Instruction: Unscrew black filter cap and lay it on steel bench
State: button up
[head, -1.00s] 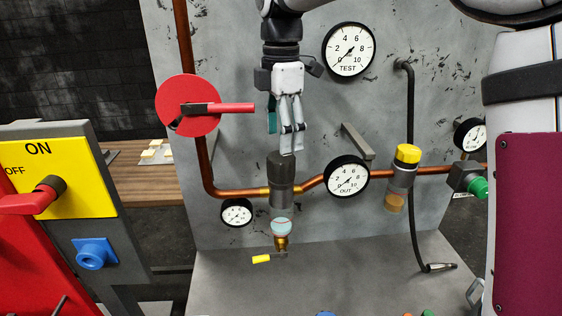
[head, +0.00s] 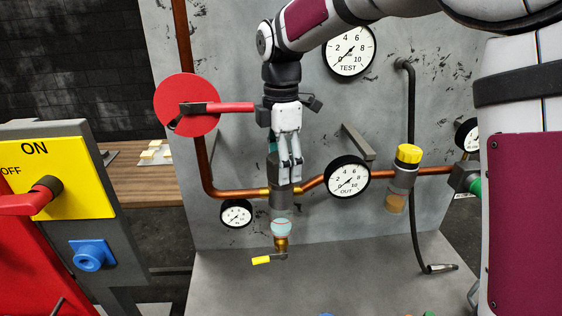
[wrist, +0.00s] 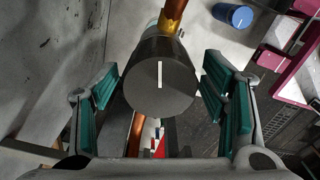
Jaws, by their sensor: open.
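The black filter cap (head: 274,170) sits upright on top of the filter on the copper pipe. In the wrist view its round top (wrist: 150,92) faces me and carries a white line. My gripper (head: 291,178) points down over the cap. In the wrist view the teal-padded fingers stand open on either side of the cap, with a narrow gap visible at each side. The grey filter body (head: 282,201) and its clear bowl (head: 281,226) are below. The steel bench (head: 350,275) lies below the pipe and is mostly bare.
The OUT gauge (head: 348,177) is close on the right, and a grey bracket (head: 356,143) is above it. A red lever (head: 230,107) reaches toward my wrist from the left. A yellow-capped unit (head: 409,153) stands further right. A yellow drain handle (head: 261,260) is below the bowl.

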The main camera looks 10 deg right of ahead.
jog(key=c, duration=1.1)
jog(key=shift+n, duration=1.1)
jog(key=shift+n, duration=1.1)
jog(key=shift+n+p, duration=0.4)
jog(key=shift+n, duration=0.6)
